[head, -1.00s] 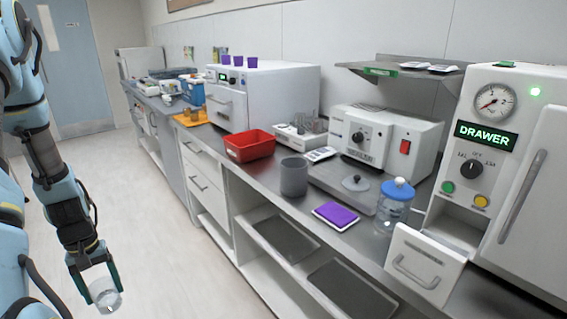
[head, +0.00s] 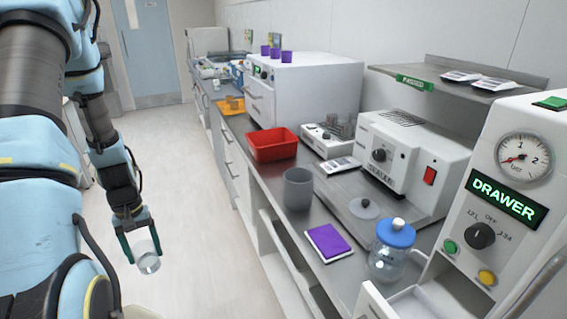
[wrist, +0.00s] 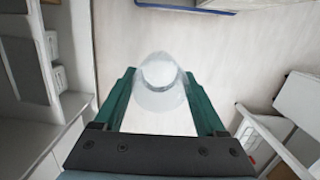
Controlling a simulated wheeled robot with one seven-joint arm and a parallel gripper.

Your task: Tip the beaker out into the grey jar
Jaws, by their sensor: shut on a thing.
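My gripper (head: 140,247) is shut on the clear beaker (head: 147,262) and holds it over the open floor, left of the counter. In the wrist view the beaker (wrist: 160,84) sits between the two green fingers. It looks roughly upright in the head view; I cannot clearly make out what it holds. The grey jar (head: 298,190) stands open at the top on the counter, to the right of my gripper and apart from it. A round grey lid (head: 364,207) with a knob lies on the counter to its right.
A red tray (head: 272,146) stands behind the jar. A purple pad (head: 328,241) and a blue-lidded glass jar (head: 390,252) are in front of it. A white drawer stands open at the lower right. The floor between my arm and the counter is clear.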

